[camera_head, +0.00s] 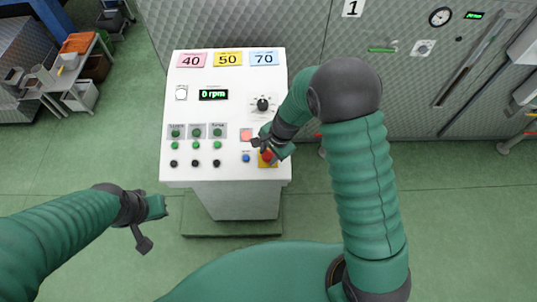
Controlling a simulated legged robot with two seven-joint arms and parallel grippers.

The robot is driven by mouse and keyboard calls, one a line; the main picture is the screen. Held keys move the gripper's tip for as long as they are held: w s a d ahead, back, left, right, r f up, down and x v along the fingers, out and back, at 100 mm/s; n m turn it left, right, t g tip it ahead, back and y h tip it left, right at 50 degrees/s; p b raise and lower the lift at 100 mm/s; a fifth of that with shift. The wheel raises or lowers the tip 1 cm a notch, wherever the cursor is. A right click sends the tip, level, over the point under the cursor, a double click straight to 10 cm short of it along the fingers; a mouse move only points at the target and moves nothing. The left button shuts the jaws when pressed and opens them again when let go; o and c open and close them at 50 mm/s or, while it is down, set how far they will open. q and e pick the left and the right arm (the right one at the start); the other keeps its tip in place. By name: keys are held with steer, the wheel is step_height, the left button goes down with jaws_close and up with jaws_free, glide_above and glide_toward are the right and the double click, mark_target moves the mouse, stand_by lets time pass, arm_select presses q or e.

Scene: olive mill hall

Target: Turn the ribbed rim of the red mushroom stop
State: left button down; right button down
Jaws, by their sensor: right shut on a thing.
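The red mushroom stop (266,157) sits on a yellow plate (263,165) at the lower right corner of the white control panel. My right gripper (270,153) reaches down over it from the upper right and is shut on it. The gripper covers part of the stop, and the ribs of its rim are too small to make out. My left gripper (166,206) hangs in front of the panel's lower left, clear of it; its fingers are too small to tell open or shut.
The white panel (225,120) carries a display (213,95) reading 0 rpm, a black knob (263,104), a lit pinkish button (246,135), a blue button (246,158) and rows of small controls. A cluttered table (60,85) stands far left. Green floor is free around the panel.

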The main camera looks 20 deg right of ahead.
steer(key=shift+w+d+r+m, duration=0.1)
steer(key=shift+w+d+m, duration=0.05)
steer(key=shift+m, duration=0.15)
steer(key=c, duration=1.3)
jaws_free()
steer(key=o, duration=0.4)
steer(key=b+v, duration=0.1)
steer(key=v, duration=1.5)
steer(key=shift+d+r, duration=0.2)
